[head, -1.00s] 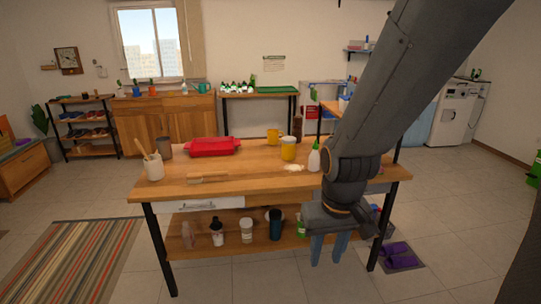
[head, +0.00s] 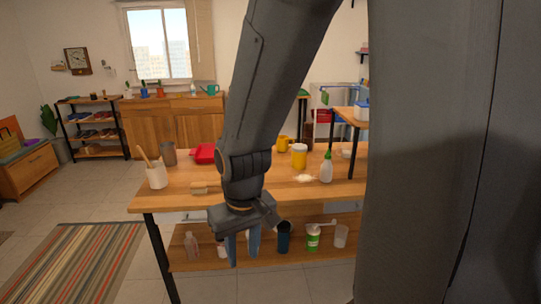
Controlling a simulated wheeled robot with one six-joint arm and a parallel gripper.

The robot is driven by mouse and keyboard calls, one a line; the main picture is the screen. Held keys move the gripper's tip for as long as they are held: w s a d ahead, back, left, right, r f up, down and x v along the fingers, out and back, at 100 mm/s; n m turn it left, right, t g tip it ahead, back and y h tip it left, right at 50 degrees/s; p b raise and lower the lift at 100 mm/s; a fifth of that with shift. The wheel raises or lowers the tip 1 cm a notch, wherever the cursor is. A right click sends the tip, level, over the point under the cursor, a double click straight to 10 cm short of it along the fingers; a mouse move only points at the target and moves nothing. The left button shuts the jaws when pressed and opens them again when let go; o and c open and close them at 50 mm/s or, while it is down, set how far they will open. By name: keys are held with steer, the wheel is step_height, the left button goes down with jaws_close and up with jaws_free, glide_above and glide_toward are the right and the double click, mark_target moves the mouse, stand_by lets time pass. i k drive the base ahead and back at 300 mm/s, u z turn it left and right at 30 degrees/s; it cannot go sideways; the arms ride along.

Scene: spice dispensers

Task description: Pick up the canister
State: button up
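A yellow canister with a white lid (head: 299,157) stands upright on the wooden workbench (head: 325,197), right of my arm. A brown-grey cylindrical container (head: 168,154) stands at the bench's back left. I cannot tell from the frame which one the task means. My gripper (head: 243,249) points down in front of the bench's front edge, with its two blue-grey fingers apart and nothing visible between them. It is lower and left of the yellow canister in the picture, and apart from it. My arm hides part of the bench top and the red tray (head: 204,153).
A white-and-green squeeze bottle (head: 326,168) stands beside spilled powder (head: 304,179). A yellow mug (head: 283,143) is behind the canister. A utensil crock (head: 156,176) and a brush (head: 203,188) are at left. Bottles and cups, including a dark tumbler (head: 284,237), fill the lower shelf.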

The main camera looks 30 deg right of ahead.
mark_target(299, 153)
steer(key=i, duration=0.65)
steer(key=z, duration=0.8)
steer(key=i, duration=0.8)
steer(key=z, duration=0.05)
